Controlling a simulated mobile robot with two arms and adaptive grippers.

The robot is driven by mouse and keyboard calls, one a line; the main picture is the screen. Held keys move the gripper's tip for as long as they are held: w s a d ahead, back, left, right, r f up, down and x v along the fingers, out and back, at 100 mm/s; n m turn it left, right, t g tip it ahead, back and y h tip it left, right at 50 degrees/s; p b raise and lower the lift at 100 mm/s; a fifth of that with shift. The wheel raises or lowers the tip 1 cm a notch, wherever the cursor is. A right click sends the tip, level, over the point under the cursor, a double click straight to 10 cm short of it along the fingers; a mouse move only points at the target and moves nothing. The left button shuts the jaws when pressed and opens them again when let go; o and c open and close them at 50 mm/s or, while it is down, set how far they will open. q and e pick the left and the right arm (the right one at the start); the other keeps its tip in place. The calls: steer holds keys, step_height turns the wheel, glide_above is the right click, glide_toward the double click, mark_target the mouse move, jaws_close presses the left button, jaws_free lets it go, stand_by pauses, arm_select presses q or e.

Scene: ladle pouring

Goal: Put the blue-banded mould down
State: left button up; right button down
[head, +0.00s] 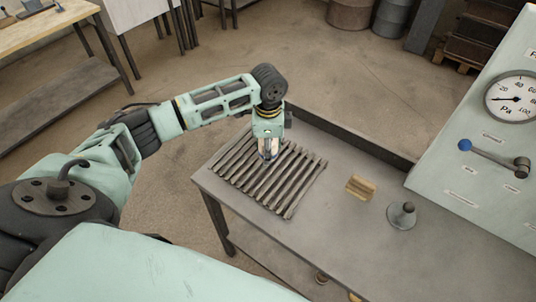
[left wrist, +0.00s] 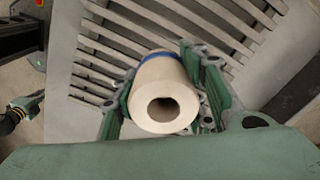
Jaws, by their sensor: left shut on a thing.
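The blue-banded mould (left wrist: 172,75) is a cream hollow cylinder with an open round mouth facing the left wrist camera. Its blue band shows near its far end. My left gripper (left wrist: 165,88) is shut on it, with green fingers on both sides. In the head view my left gripper (head: 268,152) points down over the slatted metal rack (head: 292,190), and the mould is mostly hidden by the fingers. The rack's slats also show behind the mould in the left wrist view (left wrist: 235,35). I cannot tell whether the mould touches the slats. My right gripper is not in view.
The rack lies on a grey metal table (head: 330,225) with a raised back edge. To its right are a small brass-coloured block (head: 360,187) and a grey cone-shaped piece (head: 401,215). A pale green panel (head: 490,150) with a gauge and blue-knobbed lever stands at the right.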

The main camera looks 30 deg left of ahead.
arm_select(q)
step_height(320, 180, down, 3)
steer(key=shift+f+p, duration=0.15)
steer(key=shift+p, duration=0.25)
steer(key=shift+f, duration=0.25)
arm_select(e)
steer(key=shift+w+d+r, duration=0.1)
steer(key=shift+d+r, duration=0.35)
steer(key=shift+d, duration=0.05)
arm_select(q)
steer(key=shift+f, duration=0.2)
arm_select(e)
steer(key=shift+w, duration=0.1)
arm_select(q)
steer(key=o, duration=1.3)
step_height(320, 180, up, 12)
steer(key=shift+r+b, duration=0.15)
steer(key=shift+b, duration=0.55)
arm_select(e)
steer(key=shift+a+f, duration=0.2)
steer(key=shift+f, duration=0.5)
arm_select(q)
steer(key=shift+s, duration=0.15)
